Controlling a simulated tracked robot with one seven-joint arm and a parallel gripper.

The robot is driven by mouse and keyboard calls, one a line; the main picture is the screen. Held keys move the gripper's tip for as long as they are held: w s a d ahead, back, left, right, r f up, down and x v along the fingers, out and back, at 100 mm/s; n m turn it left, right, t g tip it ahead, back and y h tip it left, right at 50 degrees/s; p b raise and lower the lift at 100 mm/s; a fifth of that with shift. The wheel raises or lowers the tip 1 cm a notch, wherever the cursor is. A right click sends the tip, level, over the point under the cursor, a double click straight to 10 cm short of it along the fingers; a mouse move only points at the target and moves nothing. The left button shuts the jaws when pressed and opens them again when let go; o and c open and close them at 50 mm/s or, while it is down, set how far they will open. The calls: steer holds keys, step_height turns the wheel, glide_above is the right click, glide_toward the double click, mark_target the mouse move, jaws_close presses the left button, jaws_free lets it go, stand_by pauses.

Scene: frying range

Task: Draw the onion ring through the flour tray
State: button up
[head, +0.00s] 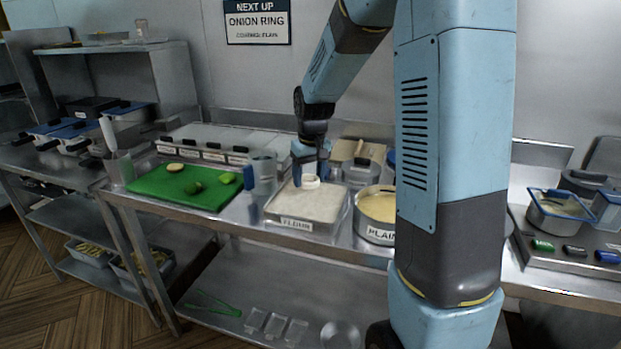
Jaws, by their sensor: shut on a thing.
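My gripper (311,180) points down over the flour tray, its dark blue fingers shut on a pale onion ring (311,184). The ring is at the tray's far half, low over the flour; I cannot tell whether it touches the flour. The flour tray (290,223) is a shallow metal tray labelled FLOUR, filled with off-white flour, near the counter's front edge.
A round tub (377,236) labelled PLAIN, holding yellowish batter, stands close right of the tray. Clear containers (263,164) and a blue-handled item (250,178) stand left. A green board (160,186) with vegetables lies further left. A fryer pan (559,210) is far right.

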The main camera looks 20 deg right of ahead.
steer(key=shift+r, duration=1.5)
